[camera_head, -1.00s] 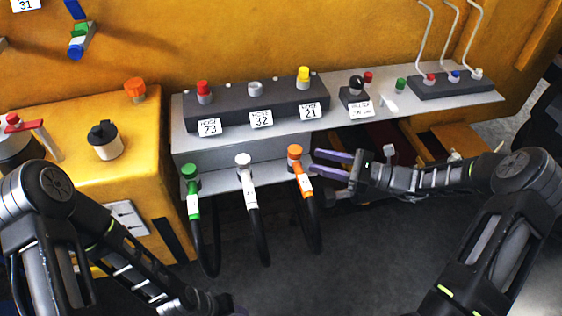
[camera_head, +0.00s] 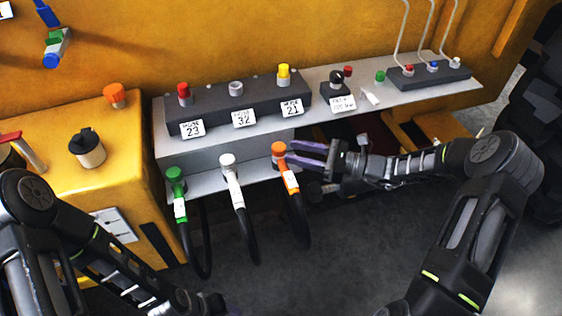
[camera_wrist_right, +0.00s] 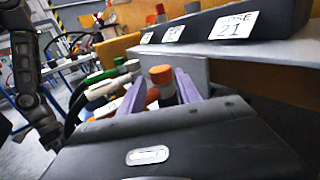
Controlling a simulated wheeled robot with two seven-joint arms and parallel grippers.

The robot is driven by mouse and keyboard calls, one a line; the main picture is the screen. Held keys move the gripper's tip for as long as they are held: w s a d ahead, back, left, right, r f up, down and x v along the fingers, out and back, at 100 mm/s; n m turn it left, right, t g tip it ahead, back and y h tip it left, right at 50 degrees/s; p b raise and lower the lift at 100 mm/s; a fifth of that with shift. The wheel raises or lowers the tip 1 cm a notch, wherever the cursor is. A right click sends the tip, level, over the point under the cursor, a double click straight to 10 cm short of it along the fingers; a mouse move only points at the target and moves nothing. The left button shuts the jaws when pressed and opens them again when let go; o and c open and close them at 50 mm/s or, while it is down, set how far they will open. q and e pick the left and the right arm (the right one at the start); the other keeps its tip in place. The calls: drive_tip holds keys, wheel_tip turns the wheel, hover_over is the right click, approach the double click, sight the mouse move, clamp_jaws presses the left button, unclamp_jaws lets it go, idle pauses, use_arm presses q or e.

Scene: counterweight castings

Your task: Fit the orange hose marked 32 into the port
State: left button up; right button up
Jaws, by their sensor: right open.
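The orange-capped hose (camera_head: 290,181) hangs at the right end of the grey rack, with a white tag I cannot read. My right gripper (camera_head: 292,154) is open, its purple fingers at the hose's upper end. In the right wrist view, the orange cap (camera_wrist_right: 160,75) shows between the two fingers (camera_wrist_right: 162,90); I cannot tell whether they touch it. On the dark block above, the grey port (camera_head: 236,89) stands behind the label 32 (camera_head: 244,118), between red-capped 23 and yellow-capped 21.
A green-ended hose (camera_head: 175,190) and a white-ended hose (camera_head: 232,180) hang left of the orange one. A black valve knob (camera_head: 336,77) and a small block with thin pipes (camera_head: 430,76) stand further right on the shelf. The floor in front is clear.

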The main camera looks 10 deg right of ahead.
sight(280, 147)
drive_tip(key=p+x, duration=0.1)
drive_tip(key=x, duration=0.4)
drive_tip(key=shift+w+a+r, duration=0.1)
drive_tip(key=shift+w, duration=0.05)
drive_tip(key=shift+c, duration=0.2)
clamp_jaws()
idle(0.4)
